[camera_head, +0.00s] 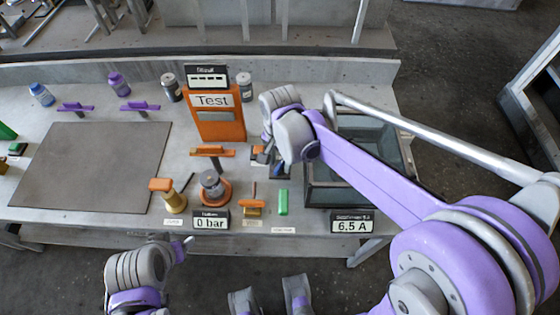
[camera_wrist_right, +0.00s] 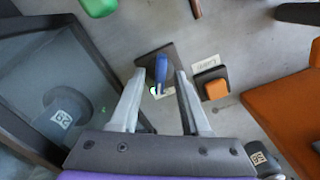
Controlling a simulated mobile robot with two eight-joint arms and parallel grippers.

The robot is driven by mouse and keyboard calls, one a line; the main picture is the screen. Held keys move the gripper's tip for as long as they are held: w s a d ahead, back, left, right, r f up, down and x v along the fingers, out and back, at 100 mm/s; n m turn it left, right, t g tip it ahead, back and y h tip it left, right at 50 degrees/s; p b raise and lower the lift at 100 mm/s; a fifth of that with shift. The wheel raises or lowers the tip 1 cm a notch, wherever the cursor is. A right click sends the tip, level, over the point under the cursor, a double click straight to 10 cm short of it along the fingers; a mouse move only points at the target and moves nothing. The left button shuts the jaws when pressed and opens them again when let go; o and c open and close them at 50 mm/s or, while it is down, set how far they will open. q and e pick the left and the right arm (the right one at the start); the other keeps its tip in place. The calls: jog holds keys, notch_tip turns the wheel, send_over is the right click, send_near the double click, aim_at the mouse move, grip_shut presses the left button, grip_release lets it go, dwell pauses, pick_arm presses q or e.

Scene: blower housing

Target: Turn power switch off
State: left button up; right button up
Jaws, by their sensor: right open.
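A switch with a blue lever (camera_wrist_right: 161,70) on a dark square base (camera_wrist_right: 150,57) shows in the right wrist view; I take it to be the power switch. My right gripper (camera_wrist_right: 151,100) is open, with one finger on each side of the blue lever. I cannot tell whether either finger touches it. In the head view the right gripper (camera_head: 268,156) is over the bench beside the glass tank, and the switch is mostly hidden there. My left gripper (camera_head: 186,243) is low at the bench's front edge, its jaws unclear.
An orange button (camera_wrist_right: 216,89) on a dark base sits beside the switch. The dark-framed tank (camera_head: 345,199) stands to the right. An orange Test panel (camera_head: 218,127) stands behind. A green block (camera_head: 283,203) and orange-handled valve (camera_head: 162,186) are near the front.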

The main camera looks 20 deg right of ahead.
jog(key=shift+f, duration=0.1)
grip_shut()
jog(key=shift+n, duration=0.3)
jog(key=n, duration=1.1)
dwell(0.5)
jog(key=shift+n, duration=0.3)
dwell(0.3)
grip_release()
